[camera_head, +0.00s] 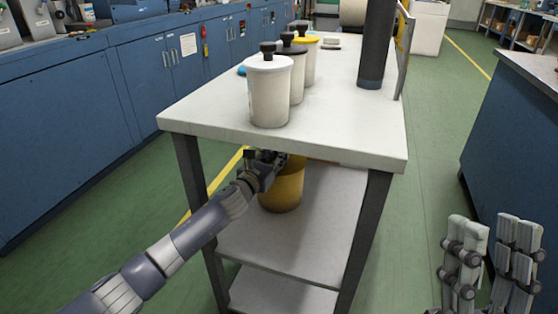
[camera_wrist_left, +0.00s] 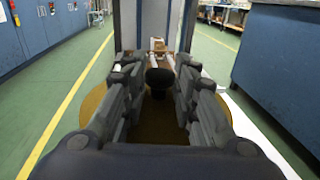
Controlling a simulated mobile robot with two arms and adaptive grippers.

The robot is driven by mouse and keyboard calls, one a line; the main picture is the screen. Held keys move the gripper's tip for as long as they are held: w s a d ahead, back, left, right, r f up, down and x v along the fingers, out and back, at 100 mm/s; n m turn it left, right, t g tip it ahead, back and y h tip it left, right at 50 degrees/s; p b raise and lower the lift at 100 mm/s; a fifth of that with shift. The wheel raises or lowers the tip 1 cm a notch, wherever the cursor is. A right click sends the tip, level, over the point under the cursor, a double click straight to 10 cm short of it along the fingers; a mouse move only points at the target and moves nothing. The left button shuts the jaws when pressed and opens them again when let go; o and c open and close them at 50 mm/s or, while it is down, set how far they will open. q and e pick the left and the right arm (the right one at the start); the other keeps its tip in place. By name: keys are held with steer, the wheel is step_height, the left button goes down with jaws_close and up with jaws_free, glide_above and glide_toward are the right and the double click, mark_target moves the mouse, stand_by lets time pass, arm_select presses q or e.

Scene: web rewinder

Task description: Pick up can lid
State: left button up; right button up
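A yellow can (camera_head: 283,190) stands on the middle shelf of the white table, its top partly hidden by my left gripper and the tabletop edge. In the left wrist view a round yellow lid (camera_wrist_left: 93,104) with a black knob (camera_wrist_left: 159,79) lies in front of my gripper. My left gripper (camera_head: 262,160) is at the can's top, under the tabletop's front edge. In the wrist view its fingers (camera_wrist_left: 158,88) are apart, one on each side of the knob, with narrow gaps visible. My right gripper (camera_head: 490,262) is open and empty at the lower right.
The white tabletop (camera_head: 340,130) overhangs the shelf (camera_head: 320,225) close above my left gripper. On it stand a white-lidded can (camera_head: 270,95), a dark-lidded can, a yellow-lidded can (camera_head: 306,55) and a dark column (camera_head: 374,45). Blue cabinets (camera_head: 60,120) line the left.

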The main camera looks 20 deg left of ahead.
arm_select(q)
jaws_close()
